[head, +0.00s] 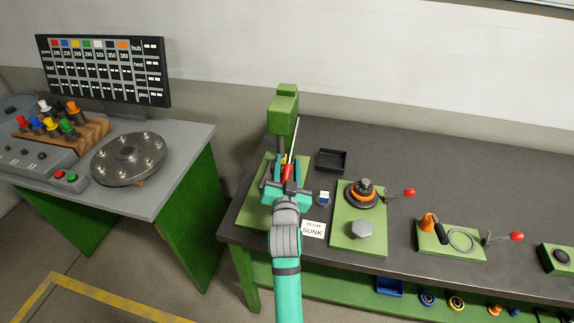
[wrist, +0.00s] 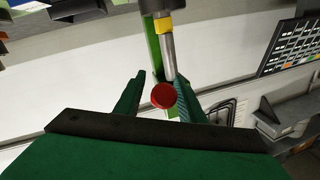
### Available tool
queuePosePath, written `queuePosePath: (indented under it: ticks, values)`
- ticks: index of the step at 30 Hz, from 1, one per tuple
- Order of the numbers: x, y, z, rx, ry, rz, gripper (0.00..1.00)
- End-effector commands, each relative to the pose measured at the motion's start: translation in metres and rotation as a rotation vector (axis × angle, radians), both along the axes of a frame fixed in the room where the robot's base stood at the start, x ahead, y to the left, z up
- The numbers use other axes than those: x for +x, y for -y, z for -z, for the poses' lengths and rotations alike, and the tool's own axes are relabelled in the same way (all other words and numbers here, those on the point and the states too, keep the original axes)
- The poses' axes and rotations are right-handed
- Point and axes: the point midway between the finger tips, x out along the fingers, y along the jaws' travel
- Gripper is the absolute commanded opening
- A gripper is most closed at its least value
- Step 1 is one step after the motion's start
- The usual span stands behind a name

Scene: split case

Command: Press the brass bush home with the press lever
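The green press (head: 284,115) stands at the left end of the dark bench, on a green base plate. Its lever is a pale rod with a red knob (head: 287,172). In the wrist view the grey rod (wrist: 168,55) runs up from the red knob (wrist: 163,96) to a yellow collar. My gripper (head: 287,183) is at the lever's knob end, in front of the press. Its fingers are apart in the wrist view, with the knob between them, nearer the right finger (wrist: 187,100); a gap shows at the left. I cannot make out the brass bush; my gripper covers much of the press base.
A card reading "SUNK" (head: 313,229) and a small blue-and-white item (head: 324,198) lie right of my gripper. A black tray (head: 332,160) is behind. A green fixture (head: 359,207) with an orange ring and red-knobbed lever stands further right. A grey console (head: 170,190) is at left.

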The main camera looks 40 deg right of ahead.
Motion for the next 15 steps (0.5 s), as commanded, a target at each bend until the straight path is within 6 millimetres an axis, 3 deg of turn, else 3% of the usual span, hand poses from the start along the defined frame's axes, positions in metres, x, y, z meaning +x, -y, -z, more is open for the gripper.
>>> queuePosePath:
  ticks: [8, 13, 15]
  values:
    - [0.0014, 0.001, 0.0, 0.0, 0.0, 0.0, 0.36]
    - [0.0013, 0.0008, -0.0001, 0.0, 0.0, 0.0, 0.0]
    - [0.0013, 0.0008, -0.0001, 0.0, 0.0, 0.0, 0.0]
